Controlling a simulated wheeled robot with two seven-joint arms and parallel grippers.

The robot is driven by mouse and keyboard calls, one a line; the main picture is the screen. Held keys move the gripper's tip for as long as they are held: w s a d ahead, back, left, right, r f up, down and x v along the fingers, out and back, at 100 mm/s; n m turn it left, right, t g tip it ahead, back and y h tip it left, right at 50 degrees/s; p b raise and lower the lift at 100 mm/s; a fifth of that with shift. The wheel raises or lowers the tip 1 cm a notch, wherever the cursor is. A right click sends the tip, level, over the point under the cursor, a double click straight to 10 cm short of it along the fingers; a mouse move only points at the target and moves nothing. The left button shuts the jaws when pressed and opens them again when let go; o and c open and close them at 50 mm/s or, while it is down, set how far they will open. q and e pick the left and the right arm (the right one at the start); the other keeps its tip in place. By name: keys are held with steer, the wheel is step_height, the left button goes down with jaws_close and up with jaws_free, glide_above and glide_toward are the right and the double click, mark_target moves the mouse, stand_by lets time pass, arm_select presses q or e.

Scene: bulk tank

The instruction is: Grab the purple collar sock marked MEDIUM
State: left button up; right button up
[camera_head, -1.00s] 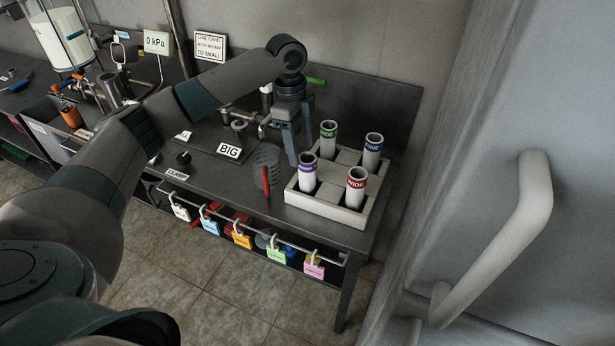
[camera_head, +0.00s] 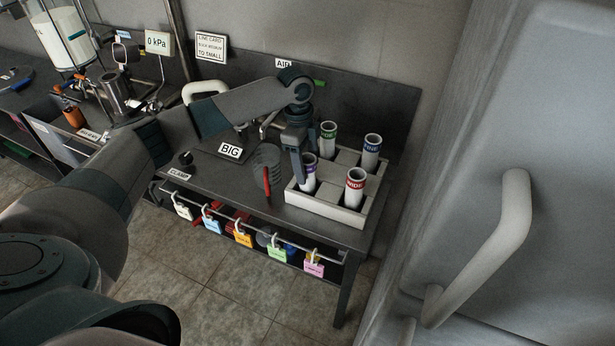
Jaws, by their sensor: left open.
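The purple-collared sock (camera_head: 308,181) is a white tube standing upright in the near left compartment of a pale rack (camera_head: 330,211). Its collar lettering is too small and too covered to read. My left gripper (camera_head: 301,168) points down at this sock, open. One finger shows just left of the collar and overlaps it in the picture; the other finger is mostly hidden, so I cannot tell whether they touch the sock. My right gripper is not in view.
The rack also holds a green-collared sock (camera_head: 327,137), a blue-collared sock (camera_head: 371,152) and a red-collared sock (camera_head: 354,188). Coloured tags hang from the front rail.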

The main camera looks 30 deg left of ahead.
arm_select(q)
steer(key=shift+f, duration=0.9)
steer(key=c, duration=1.1)
